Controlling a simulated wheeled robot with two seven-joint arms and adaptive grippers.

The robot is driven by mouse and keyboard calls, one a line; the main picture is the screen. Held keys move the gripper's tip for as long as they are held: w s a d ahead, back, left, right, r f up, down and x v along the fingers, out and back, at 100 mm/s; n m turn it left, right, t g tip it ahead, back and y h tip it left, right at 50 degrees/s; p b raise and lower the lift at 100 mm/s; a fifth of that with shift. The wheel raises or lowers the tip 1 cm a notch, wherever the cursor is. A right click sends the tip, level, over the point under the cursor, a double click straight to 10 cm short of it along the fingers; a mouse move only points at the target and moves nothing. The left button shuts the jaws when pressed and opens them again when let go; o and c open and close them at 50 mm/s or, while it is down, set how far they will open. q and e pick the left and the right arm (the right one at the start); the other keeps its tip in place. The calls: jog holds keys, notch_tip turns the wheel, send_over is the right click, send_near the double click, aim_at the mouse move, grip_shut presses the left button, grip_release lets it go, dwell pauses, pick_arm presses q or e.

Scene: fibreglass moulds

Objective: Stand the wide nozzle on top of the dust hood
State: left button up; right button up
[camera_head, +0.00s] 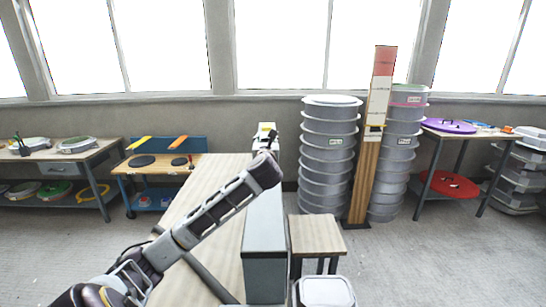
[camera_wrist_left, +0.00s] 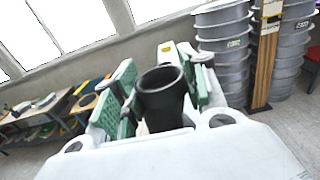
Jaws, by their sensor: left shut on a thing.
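The wide nozzle (camera_wrist_left: 162,95) is a black, flared tube with its open round mouth facing up in the left wrist view. My left gripper (camera_wrist_left: 156,98) is shut on it, with green-padded fingers on both sides. In the head view my left gripper (camera_head: 268,158) is at the arm's far end, above the back of the workbench, and the nozzle cannot be made out there. A pale block with a yellow mark (camera_head: 265,130) stands just beyond the gripper. It also shows behind the nozzle in the wrist view (camera_wrist_left: 168,50). I cannot tell whether it is the dust hood.
A wood-topped bench (camera_head: 200,195) runs below my left arm, with a grey cabinet (camera_head: 264,240) along its right side. A stool (camera_head: 316,234), stacked grey tubs (camera_head: 328,160) and a tall wooden post (camera_head: 364,180) stand to the right. Side tables line the wall.

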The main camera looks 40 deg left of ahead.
pick_arm(q)
notch_tip(320, 180, down, 6)
jog(key=shift+r, duration=0.1)
pick_arm(e)
jog(key=shift+a+r, duration=0.2)
dwell(0.7)
pick_arm(q)
jog(key=shift+f, duration=0.2)
jog(key=shift+f+p, duration=0.4)
jog(key=shift+f, duration=1.45)
pick_arm(e)
jog(key=shift+a+r, duration=0.15)
jog(key=shift+a, duration=0.2)
jog(key=shift+d, duration=0.1)
pick_arm(q)
jog(key=o, duration=1.4)
jog(key=shift+f, duration=0.1)
pick_arm(e)
jog(key=shift+d, duration=0.2)
